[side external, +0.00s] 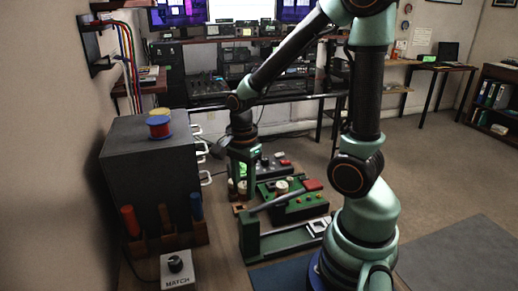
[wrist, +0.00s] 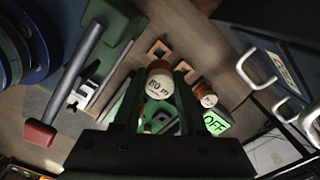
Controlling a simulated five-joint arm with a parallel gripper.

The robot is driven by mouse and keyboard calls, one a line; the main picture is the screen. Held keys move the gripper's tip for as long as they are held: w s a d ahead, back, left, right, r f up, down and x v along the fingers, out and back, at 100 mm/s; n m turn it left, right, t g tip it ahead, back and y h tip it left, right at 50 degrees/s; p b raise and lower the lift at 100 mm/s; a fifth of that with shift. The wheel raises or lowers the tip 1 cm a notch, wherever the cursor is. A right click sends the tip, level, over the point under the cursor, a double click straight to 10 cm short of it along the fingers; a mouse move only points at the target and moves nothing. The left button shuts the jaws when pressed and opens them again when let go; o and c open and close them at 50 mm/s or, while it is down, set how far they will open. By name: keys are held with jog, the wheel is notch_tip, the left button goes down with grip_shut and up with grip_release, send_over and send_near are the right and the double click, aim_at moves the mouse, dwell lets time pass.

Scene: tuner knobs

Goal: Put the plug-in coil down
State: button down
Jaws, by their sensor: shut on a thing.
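The plug-in coil (wrist: 160,82), a white cylinder with an orange-brown end and an upside-down marking, sits between the two green fingers of my gripper (wrist: 160,90) in the wrist view. The fingers are shut on it. In the side view my gripper (side external: 243,184) points down beside the dark cabinet, and the fingers mostly hide the held coil. Two square copper-brown holders (wrist: 159,47) lie just beyond the coil in the wrist view. A second white and orange coil (wrist: 206,95) stands right of my gripper. Whether the held coil touches anything below is unclear.
A green lever device (side external: 285,241) with a red-ended handle (side external: 313,184) stands right of my gripper. The dark cabinet (side external: 150,150) with white handles (wrist: 262,66) is close on the other side. A MATCH knob box (side external: 177,270) is in front. A green OFF label (wrist: 216,123) shows nearby.

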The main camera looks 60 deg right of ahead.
aim_at(244, 185)
notch_tip(244, 185, up, 11)
jog(key=w+d+r, duration=0.2)
jog(key=w+d, duration=0.2)
jog(key=shift+w+d+f, duration=0.15)
jog(key=shift+f, duration=4.75)
jog(key=shift+w+d+f, duration=0.1)
jog(key=shift+d+f, duration=0.05)
jog(key=shift+f, duration=4.7)
jog(key=shift+f, duration=0.6)
jog(key=shift+c, duration=2.3)
grip_release()
jog(key=shift+r, duration=0.1)
